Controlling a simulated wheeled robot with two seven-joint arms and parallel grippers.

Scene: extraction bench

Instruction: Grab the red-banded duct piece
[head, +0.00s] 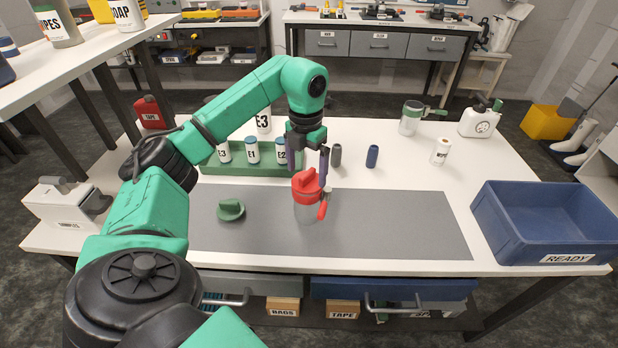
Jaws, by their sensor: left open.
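The red-banded duct piece (307,207) looks like a clear, greyish cylinder with a red top and a red side lever. It stands upright on the grey mat (400,225). My left gripper (308,170) is right above it, pointing down and open. Its two dark fingers are apart, one to each side of the red top's raised part. I cannot tell whether they touch it. The gripper holds nothing. My right gripper is not in view.
A green cap-like piece (231,210) lies on the mat to the left. Behind are a green tray (210,168) with labelled bottles and two small dark cylinders, one of them blue (372,156). A blue READY bin (545,225) stands at right. The mat's right part is clear.

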